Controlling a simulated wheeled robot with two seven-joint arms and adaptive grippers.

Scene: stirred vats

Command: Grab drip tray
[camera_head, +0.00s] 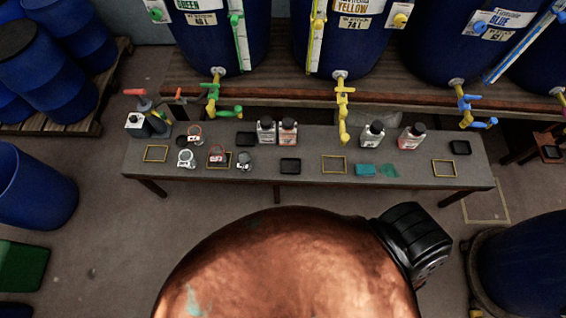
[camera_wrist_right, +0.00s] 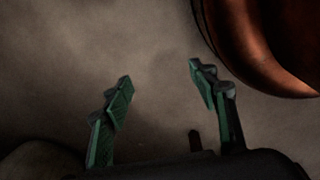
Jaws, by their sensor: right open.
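Small flat black trays lie on the long grey bench (camera_head: 400,178) in the head view. One black tray (camera_head: 290,166) is at the front middle, one (camera_head: 246,139) is left of the bottles, and one (camera_head: 460,147) is near the right end. I cannot tell which of them is the drip tray. My right gripper (camera_wrist_right: 160,73) shows in the right wrist view with its green-padded fingers apart and nothing between them, above bare floor. No tray shows in that view. Neither gripper shows in the head view.
Blue vats with a green tap (camera_head: 213,100), a yellow tap (camera_head: 343,105) and a blue tap (camera_head: 468,110) stand behind the bench. Bottles (camera_head: 288,131), round gauges (camera_head: 186,158) and yellow outlines (camera_head: 334,164) are on it. A blue barrel (camera_head: 35,185) stands at left.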

